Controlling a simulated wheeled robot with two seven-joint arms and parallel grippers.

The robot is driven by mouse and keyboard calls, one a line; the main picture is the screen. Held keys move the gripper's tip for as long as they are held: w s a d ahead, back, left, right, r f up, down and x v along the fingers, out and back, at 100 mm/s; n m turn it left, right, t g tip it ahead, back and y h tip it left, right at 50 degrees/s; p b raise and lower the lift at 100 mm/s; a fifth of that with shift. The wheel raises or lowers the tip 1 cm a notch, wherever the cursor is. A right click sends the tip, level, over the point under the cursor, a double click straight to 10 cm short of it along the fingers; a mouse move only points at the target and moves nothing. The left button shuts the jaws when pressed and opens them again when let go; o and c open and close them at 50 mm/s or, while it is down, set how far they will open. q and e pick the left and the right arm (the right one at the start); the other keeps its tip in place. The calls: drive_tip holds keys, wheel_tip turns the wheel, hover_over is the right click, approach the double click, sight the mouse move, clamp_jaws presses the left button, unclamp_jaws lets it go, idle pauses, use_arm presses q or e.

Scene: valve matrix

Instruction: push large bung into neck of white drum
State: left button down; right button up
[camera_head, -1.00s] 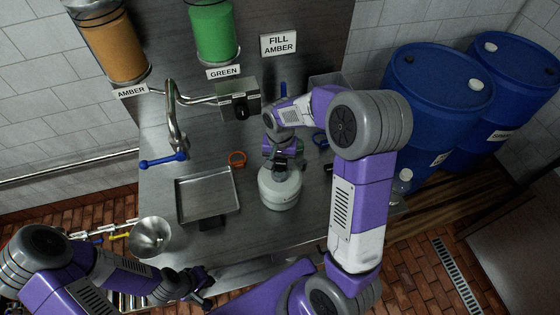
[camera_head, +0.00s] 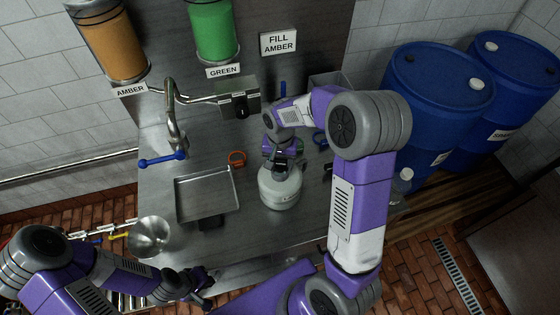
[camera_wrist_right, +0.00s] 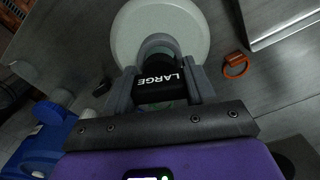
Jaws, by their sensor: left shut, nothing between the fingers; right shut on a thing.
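The white drum (camera_head: 280,190) stands on the steel bench; its pale top also shows in the right wrist view (camera_wrist_right: 190,22). My right gripper (camera_head: 284,165) is over the drum's top at its neck. In the right wrist view it is shut on the black large bung (camera_wrist_right: 160,88), which is marked LARGE. The bung is close to the round grey neck (camera_wrist_right: 158,44); whether it touches or has entered the neck I cannot tell. My left gripper (camera_head: 203,282) is shut and empty near the bench's front edge, away from the drum.
A shallow steel tray (camera_head: 206,172) lies left of the drum, with a metal funnel or bowl (camera_head: 150,236) further left. An orange ring (camera_head: 237,158) lies behind. A tap with a blue lever (camera_head: 162,160) is at back left. Blue barrels (camera_head: 435,100) stand right.

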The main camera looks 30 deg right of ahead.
drive_tip(key=shift+f+b, duration=0.5)
drive_tip(key=shift+f, duration=0.2)
drive_tip(key=o, duration=1.1)
wheel_tip(320, 180, up, 8)
drive_tip(key=shift+f, duration=0.2)
